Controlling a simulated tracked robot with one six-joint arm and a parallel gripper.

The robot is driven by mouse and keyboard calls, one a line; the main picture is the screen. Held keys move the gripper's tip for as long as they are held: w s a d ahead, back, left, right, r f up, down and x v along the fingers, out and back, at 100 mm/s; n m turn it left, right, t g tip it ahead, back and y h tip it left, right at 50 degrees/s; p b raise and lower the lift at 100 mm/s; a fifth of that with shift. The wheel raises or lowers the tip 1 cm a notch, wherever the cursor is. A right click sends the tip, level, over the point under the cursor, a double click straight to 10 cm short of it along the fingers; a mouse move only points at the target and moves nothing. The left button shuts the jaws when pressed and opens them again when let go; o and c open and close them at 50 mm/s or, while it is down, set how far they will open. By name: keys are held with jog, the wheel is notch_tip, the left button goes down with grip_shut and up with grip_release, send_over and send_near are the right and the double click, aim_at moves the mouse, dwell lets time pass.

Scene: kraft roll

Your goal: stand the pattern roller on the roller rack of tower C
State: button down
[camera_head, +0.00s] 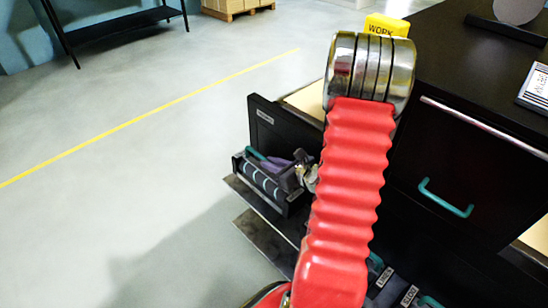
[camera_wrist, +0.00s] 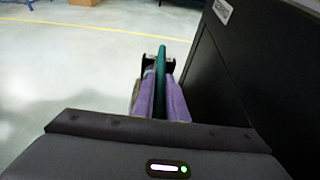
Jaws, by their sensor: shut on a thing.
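My gripper (camera_head: 298,162) has purple fingers and is beside the black tower's end panel (camera_head: 282,127). In the wrist view the fingers (camera_wrist: 161,95) are shut on a teal handle (camera_wrist: 161,60). The teal handle also shows in the head view (camera_head: 256,154), reaching out left of the fingers. A dark roller with pale bands (camera_head: 263,181) lies in a black holder (camera_head: 237,167) just below and in front of my gripper. I cannot tell whether the teal handle belongs to this roller. No tower letter can be read.
A black cabinet (camera_head: 470,165) with teal-handled drawers stands right, a yellow WORK block (camera_head: 386,26) on top. Flat dark shelves (camera_head: 262,240) jut out below the holder. A yellow line (camera_head: 150,115) crosses the clear floor left. A dark table (camera_head: 115,25) stands far left.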

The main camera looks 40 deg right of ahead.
aim_at(270, 174)
jog(key=shift+f, duration=0.55)
jog(key=shift+f, duration=2.1)
jog(key=c, duration=1.8)
grip_release()
jog(key=shift+f, duration=0.1)
jog(key=shift+o, duration=0.2)
jog(key=shift+s, duration=0.1)
jog(key=v, duration=1.2)
